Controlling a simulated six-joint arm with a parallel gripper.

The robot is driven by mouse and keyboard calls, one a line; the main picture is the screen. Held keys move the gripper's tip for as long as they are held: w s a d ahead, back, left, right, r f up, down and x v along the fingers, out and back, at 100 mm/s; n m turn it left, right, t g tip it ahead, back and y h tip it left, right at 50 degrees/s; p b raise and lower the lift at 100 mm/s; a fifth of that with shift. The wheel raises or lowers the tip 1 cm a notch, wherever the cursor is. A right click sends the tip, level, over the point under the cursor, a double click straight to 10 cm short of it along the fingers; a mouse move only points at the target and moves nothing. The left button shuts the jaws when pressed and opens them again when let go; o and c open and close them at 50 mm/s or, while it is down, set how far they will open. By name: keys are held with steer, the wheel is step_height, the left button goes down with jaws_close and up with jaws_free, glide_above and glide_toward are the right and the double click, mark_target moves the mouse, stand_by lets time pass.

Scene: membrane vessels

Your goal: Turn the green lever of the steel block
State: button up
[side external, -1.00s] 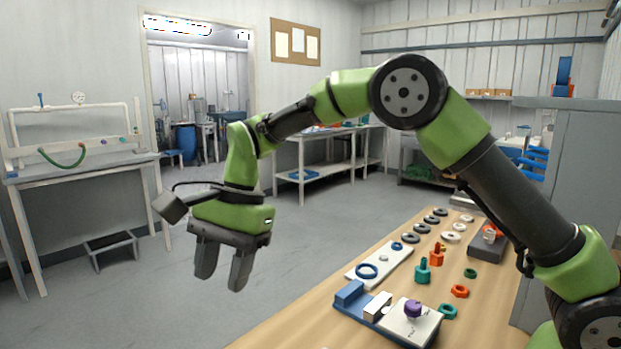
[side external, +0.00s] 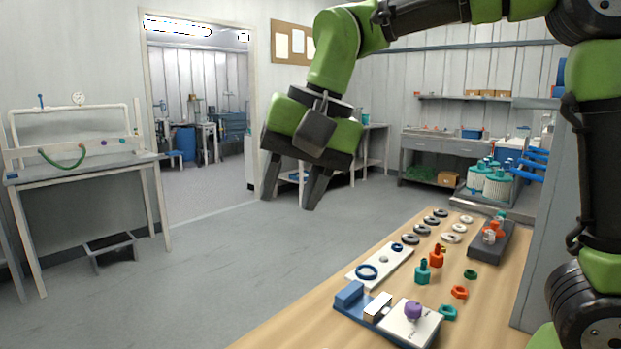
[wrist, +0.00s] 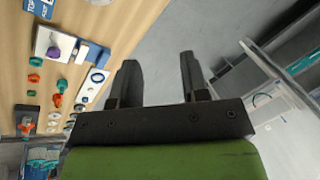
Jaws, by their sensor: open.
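My gripper (side external: 291,196) is open and empty, high in the air over the floor, left of the wooden bench. Its two fingers also show spread apart in the wrist view (wrist: 158,62), with floor between them. A dark grey block (side external: 487,255) with orange and white fittings stands at the bench's far right; it also shows at the wrist view's left edge (wrist: 24,112). A small green-teal part (side external: 502,215) shows at its far end. I cannot tell whether this is the green lever or whether this is the steel block. My gripper is well apart from it.
The bench (side external: 300,325) holds a blue-and-white fixture with a purple knob (side external: 413,310), a pale plate (side external: 384,259) with blue rings, nuts, bolts and several rings. White vessels (side external: 497,184) with teal tops stand behind. A grey cabinet (side external: 532,230) flanks the bench's right.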

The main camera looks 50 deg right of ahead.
steer(key=w+a+f+m+g+h, duration=0.1)
steer(key=w+a+f+m+g, duration=0.2)
steer(key=a+f, duration=0.45)
steer(key=w+a+f+m+h, duration=0.1)
steer(key=w+a+f+m, duration=0.3)
steer(key=f, duration=1.5)
steer(key=shift+w+a, duration=0.3)
steer(key=shift+s+m, duration=0.25)
steer(key=shift+m, duration=0.05)
steer(key=shift+w+n, duration=0.3)
steer(key=shift+n, duration=0.2)
steer(key=shift+w+a+r+n, duration=0.2)
steer(key=shift+r+n, duration=0.1)
steer(key=shift+n, duration=0.1)
step_height(320, 180, up, 10)
steer(key=s+d+r+n+t+y, duration=0.1)
steer(key=s+d+r+n, duration=0.2)
steer(key=s+d+r, duration=0.2)
steer(key=s+d+r+n+t+y, duration=0.1)
steer(key=s+d+r+n+t, duration=0.1)
steer(key=s+d+r, duration=0.3)
steer(key=d+r+n, duration=0.1)
steer(key=d+r, duration=0.2)
steer(key=r, duration=0.3)
steer(key=shift+d+r+t, duration=0.3)
steer(key=shift+d+r, duration=0.05)
